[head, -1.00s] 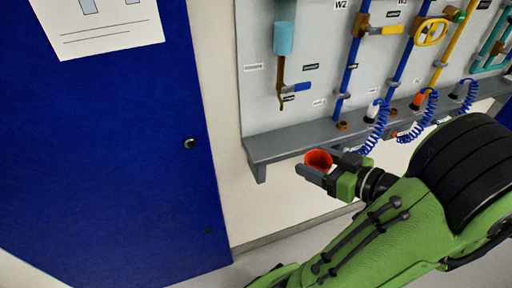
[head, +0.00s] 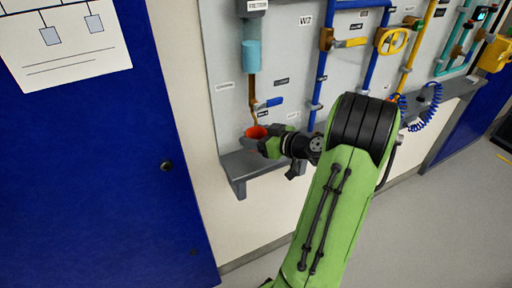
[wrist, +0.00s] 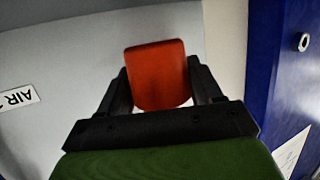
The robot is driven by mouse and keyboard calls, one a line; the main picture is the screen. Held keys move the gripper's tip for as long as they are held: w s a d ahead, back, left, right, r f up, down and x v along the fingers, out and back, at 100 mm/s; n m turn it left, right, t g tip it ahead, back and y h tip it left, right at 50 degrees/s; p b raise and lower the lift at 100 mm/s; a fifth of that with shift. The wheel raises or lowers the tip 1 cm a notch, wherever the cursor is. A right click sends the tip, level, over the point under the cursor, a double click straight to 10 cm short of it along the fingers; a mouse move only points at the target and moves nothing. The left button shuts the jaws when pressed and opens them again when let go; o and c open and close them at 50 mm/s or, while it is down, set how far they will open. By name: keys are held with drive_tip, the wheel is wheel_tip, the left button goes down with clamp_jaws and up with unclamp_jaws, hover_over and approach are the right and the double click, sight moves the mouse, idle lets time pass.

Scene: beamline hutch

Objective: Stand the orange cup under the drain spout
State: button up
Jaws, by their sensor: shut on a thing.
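The orange cup (head: 256,132) is held at the left end of my arm in the head view, its open mouth facing up. My gripper (head: 262,143) is shut on it, with the fingers on either side. In the wrist view the cup (wrist: 157,75) sits between the two dark fingers of my gripper (wrist: 160,88). The drain spout (head: 253,112) is a thin brown pipe with a blue-handled valve (head: 270,103), hanging below a light-blue cylinder (head: 251,57). The spout's lower end is just above the cup's mouth in the head view; exact depth alignment cannot be told.
A grey shelf (head: 238,165) runs along the wall panel below the cup. A blue door (head: 100,150) is at the left. Blue pipes (head: 325,75), a yellow wheel valve (head: 393,40) and a coiled blue hose (head: 425,108) are to the right. The floor (head: 450,205) at right is clear.

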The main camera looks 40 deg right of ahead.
drive_tip(key=f+b, duration=0.1)
drive_tip(key=f, duration=0.3)
drive_tip(key=shift+w, duration=0.2)
drive_tip(key=shift+f, duration=0.15)
drive_tip(key=o, duration=1.1)
drive_tip(key=shift+c, duration=0.2)
